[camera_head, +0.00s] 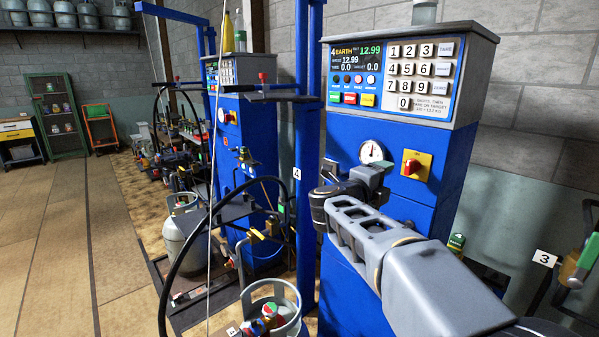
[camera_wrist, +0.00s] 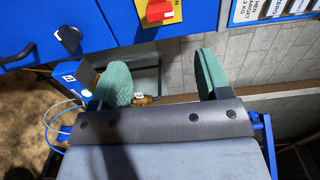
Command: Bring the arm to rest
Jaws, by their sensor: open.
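My arm (camera_head: 365,235) reaches from the lower right of the head view to the front of the near blue scale cabinet (camera_head: 440,170). Its wrist end is below the keypad panel, left of the red rotary switch on its yellow plate (camera_head: 416,164). My gripper's fingers cannot be made out clearly in the head view. In the wrist view my gripper (camera_wrist: 163,78) is open, with two green finger pads wide apart. Nothing is held between them. A small brass fitting (camera_wrist: 146,99) shows beyond the left pad; it appears apart from the fingers.
A round gauge (camera_head: 371,152) is on the cabinet front, close to my wrist. A blue post (camera_head: 308,130) stands left of the cabinet. A black hose (camera_head: 185,235) loops at left, and gas cylinders (camera_head: 285,295) stand low down. The floor at far left (camera_head: 50,240) is clear.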

